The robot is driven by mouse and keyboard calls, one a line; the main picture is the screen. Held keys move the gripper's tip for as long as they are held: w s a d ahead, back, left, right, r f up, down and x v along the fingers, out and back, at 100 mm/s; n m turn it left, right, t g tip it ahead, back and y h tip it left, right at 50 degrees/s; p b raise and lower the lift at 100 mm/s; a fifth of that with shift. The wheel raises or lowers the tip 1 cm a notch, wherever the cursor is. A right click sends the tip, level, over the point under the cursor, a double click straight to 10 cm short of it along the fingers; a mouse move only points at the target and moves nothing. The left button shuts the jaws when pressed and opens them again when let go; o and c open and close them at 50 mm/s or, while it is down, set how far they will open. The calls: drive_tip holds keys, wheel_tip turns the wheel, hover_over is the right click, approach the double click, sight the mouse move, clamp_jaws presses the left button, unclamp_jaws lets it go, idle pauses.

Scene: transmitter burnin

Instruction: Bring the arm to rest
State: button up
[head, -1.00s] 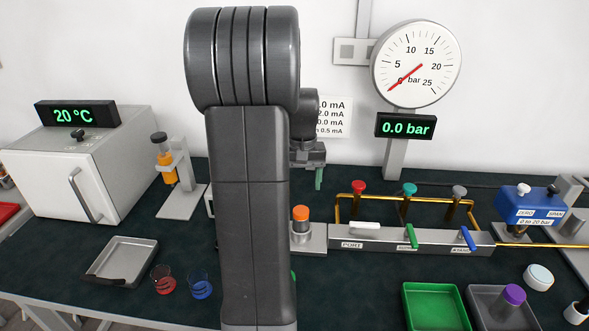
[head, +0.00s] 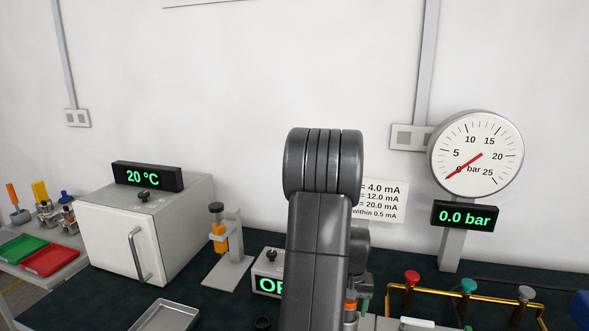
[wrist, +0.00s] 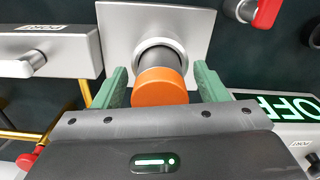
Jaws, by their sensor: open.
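My gripper (wrist: 162,82) is open in the wrist view, with its two green fingers on either side of an orange-capped cylinder (wrist: 160,88). Dark gaps show between the fingers and the cap, and nothing looks clamped. The cylinder stands upright in a pale metal holder (wrist: 198,25). In the head view my arm (head: 318,225) reaches forward and down. It hides most of my gripper; a bit of green finger shows beside the orange cap (head: 351,300).
A display reading OFF (wrist: 288,106) is close by on the right in the wrist view. A silver block marked PORT (wrist: 70,50) is at the left. In the head view are the oven (head: 150,235), the gauge (head: 477,150) reading zero, and a metal tray (head: 165,318).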

drive_tip(key=shift+r, duration=0.25)
drive_tip(key=shift+f, duration=0.15)
drive_tip(key=shift+f+b, duration=0.15)
drive_tip(key=shift+b, duration=0.15)
wheel_tip(320, 180, up, 13)
drive_tip(key=shift+r, duration=0.1)
wheel_tip(320, 180, down, 14)
drive_tip(key=shift+s+r, duration=0.1)
wheel_tip(320, 180, up, 4)
drive_tip(key=p, duration=0.2)
drive_tip(key=shift+p, duration=0.3)
drive_tip(key=shift+r+p, duration=0.15)
drive_tip(key=shift+p, duration=0.25)
wheel_tip(320, 180, up, 5)
drive_tip(key=p, duration=0.3)
drive_tip(key=shift+p, duration=0.35)
